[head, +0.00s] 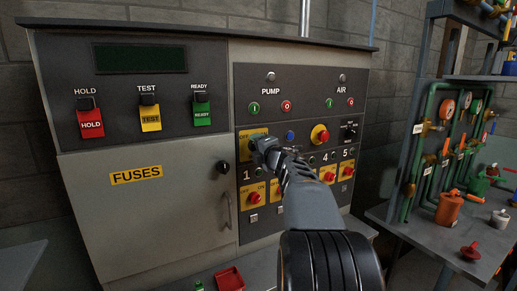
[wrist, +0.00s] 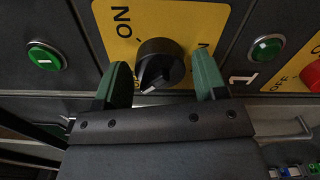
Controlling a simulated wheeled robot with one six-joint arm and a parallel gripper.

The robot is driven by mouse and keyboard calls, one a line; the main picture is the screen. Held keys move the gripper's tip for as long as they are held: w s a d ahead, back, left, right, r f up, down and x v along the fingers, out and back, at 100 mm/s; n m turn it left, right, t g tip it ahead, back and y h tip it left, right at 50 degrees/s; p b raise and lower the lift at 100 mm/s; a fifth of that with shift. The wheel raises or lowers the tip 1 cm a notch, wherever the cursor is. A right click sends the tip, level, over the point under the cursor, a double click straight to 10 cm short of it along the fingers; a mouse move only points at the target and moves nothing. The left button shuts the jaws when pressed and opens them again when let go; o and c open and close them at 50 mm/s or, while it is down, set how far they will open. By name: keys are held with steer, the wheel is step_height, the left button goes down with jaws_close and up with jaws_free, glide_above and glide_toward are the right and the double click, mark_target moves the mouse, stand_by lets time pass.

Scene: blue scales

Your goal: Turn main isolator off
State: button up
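The main isolator shows in the wrist view as a black rotary knob (wrist: 160,66) on a yellow plate (wrist: 192,18). "ON" is printed at the plate's upper left; other lettering at the right is partly hidden by a finger. The knob's ridge points toward the picture's bottom, slightly left. My gripper (wrist: 163,62) is open, with one green finger on each side of the knob and a visible gap on both sides. In the head view, my gripper (head: 262,148) covers the knob; the plate (head: 252,134) shows behind it.
Green buttons (wrist: 44,56) (wrist: 266,47) flank the plate. A red-and-yellow emergency button (head: 320,134) and numbered yellow switch plates (head: 254,194) sit close by. A fuse door (head: 150,215) with a handle is at left. A pipe rack (head: 425,150) stands at right.

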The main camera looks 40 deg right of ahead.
steer(key=shift+o, duration=0.8)
steer(key=s+a+b, duration=0.1)
steer(key=s+a, duration=0.1)
steer(key=s, duration=1.1)
steer(key=shift+s, duration=0.35)
steer(key=shift+d, duration=0.1)
